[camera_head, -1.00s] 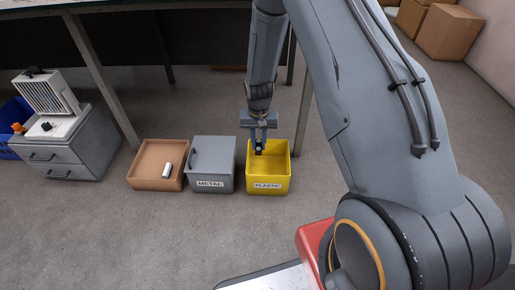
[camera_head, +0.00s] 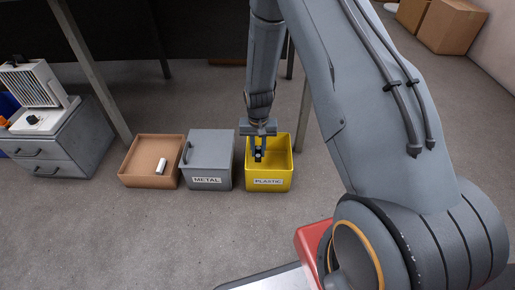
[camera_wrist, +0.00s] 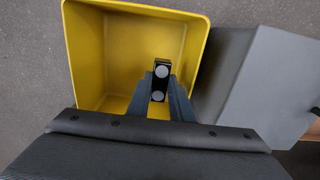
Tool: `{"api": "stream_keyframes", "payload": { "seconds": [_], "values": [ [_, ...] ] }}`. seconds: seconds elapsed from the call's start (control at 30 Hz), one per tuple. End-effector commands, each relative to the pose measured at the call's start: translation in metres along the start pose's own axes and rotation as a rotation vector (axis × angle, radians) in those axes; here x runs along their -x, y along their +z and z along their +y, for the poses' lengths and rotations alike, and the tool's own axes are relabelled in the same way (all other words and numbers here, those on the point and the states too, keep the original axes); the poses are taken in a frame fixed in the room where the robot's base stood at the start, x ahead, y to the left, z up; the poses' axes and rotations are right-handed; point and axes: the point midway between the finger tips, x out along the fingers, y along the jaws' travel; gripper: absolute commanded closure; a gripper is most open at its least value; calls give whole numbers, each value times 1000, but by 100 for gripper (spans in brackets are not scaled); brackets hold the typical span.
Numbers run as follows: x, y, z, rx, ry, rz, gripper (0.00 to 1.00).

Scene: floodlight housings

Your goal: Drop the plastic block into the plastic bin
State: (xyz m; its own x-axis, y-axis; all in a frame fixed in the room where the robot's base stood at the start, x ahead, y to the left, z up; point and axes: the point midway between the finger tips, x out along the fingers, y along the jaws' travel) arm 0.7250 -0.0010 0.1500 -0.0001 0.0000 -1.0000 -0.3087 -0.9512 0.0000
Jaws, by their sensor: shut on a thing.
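The yellow bin labelled PLASTIC (camera_head: 269,183) stands on the floor, open at the top. It also shows in the wrist view (camera_wrist: 84,45). My gripper (camera_head: 258,150) points down over the bin's opening. In the wrist view my gripper (camera_wrist: 160,98) is shut on a small black block (camera_wrist: 161,70) with pale round spots. The block is over the bin's opening; how deep it sits relative to the rim I cannot tell.
The grey METAL bin (camera_head: 208,171) with a closed lid stands directly left of the yellow bin. Left of it is an orange-brown tray (camera_head: 139,181) holding a small white piece (camera_head: 161,165). A grey drawer cabinet (camera_head: 61,150) and table legs stand further left. Floor in front is clear.

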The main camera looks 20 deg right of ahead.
Motion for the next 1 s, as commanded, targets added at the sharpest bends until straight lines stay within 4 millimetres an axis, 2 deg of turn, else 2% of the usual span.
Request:
{"api": "stream_keyframes", "payload": {
  "seconds": [0.03,0.5,0.73,1.0],
  "values": [
    [-8,-1,0,0,0,-1,100],
    [-48,0,0,-1,1,-2,100],
    [-60,-1,0,-1,0,1,100],
    [-63,0,0,0,0,1,100]
  ]
}}
